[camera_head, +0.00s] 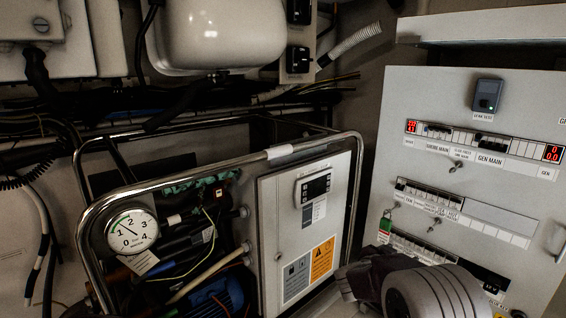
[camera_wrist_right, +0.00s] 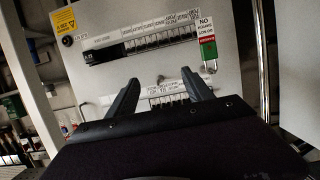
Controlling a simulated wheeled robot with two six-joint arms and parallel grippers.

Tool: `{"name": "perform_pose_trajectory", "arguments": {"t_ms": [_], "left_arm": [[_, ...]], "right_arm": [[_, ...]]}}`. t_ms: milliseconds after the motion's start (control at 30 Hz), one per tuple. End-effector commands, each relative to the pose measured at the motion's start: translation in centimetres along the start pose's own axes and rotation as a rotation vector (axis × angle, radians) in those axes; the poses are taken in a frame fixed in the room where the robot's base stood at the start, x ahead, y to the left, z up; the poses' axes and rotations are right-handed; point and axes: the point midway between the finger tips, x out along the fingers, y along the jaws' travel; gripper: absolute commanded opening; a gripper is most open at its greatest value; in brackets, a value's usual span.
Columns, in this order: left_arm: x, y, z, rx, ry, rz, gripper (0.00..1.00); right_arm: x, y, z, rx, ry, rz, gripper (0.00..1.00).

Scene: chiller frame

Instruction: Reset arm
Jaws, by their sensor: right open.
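My right gripper (camera_wrist_right: 163,92) shows in the right wrist view with its two dark fingers apart and nothing between them. It points at the grey electrical panel (camera_wrist_right: 165,20), which bears rows of breakers. I cannot tell how far the fingers are from the panel. In the head view my right arm comes in at the bottom right, in front of the lower part of the panel (camera_head: 473,88); its fingertips are not clear there. My left gripper is not in either view.
The chiller frame (camera_head: 190,180), with metal tubing, a pressure gauge (camera_head: 132,231) and a grey control box (camera_head: 268,215), stands left of my right arm. A white tank (camera_head: 218,35) hangs above. A red-green tag and padlock (camera_wrist_right: 208,48) hang on the panel.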

Motion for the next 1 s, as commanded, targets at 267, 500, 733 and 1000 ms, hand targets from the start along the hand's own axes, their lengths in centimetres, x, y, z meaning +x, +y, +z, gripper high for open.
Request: {"name": "perform_pose_trajectory", "arguments": {"t_ms": [267,500,733,1000], "left_arm": [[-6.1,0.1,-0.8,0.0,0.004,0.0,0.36],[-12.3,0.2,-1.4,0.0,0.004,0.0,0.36],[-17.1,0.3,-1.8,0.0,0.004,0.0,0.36],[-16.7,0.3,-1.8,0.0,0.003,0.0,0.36]], "right_arm": [[-2.8,1.6,-9.5,0.024,0.049,-0.016,0.6],[-7.7,-0.9,-14.7,-0.111,0.004,-0.292,0.6],[-18.2,-1.3,-6.1,-0.392,-0.415,-0.688,0.6],[-26.6,9.3,6.3,-0.693,-0.97,-0.673,0.6]]}}
